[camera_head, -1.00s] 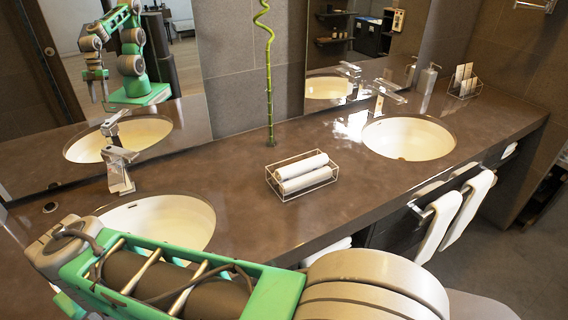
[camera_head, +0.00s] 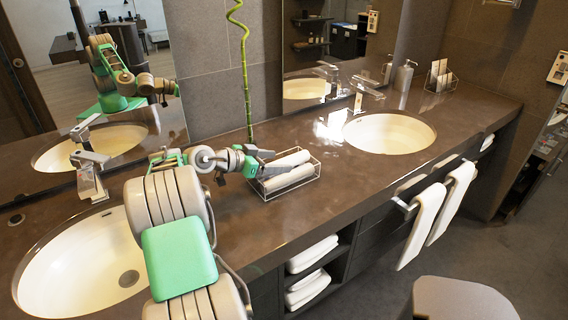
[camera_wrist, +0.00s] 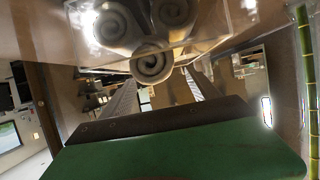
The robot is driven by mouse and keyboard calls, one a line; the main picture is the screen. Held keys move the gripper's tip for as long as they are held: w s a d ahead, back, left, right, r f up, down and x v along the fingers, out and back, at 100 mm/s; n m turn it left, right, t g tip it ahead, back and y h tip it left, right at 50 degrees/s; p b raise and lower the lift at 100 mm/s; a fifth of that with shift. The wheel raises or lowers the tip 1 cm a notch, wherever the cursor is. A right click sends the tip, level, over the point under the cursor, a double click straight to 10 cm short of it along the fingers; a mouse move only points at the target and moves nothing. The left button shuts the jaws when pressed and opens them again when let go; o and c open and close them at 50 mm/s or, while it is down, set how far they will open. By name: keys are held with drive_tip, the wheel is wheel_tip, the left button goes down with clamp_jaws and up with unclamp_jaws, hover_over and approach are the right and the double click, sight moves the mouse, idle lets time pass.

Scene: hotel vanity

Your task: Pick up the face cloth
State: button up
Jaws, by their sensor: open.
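Rolled white face cloths (camera_head: 290,177) lie in a clear-sided wire basket (camera_head: 319,170) on the dark counter, between the two basins. In the wrist view, the spiral ends of three rolls show at the top, one of them a face cloth (camera_wrist: 152,63) close to the fingers. My gripper (camera_head: 266,160) is at the left end of the basket, low over the counter. In the wrist view my gripper (camera_wrist: 165,88) has its two fingers apart, pointing toward the rolls. I cannot tell whether a roll lies between the fingertips. No cloth is lifted.
A bamboo stalk (camera_head: 246,85) stands just behind my gripper. Basins lie left (camera_head: 70,265) and right (camera_head: 390,134), with faucets behind. A mirror (camera_head: 90,60) backs the counter. Towels (camera_head: 427,222) hang at the front. The counter right of the basket is clear.

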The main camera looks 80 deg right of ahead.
drive_tip(key=shift+x, duration=1.1)
drive_tip(key=c, duration=1.4)
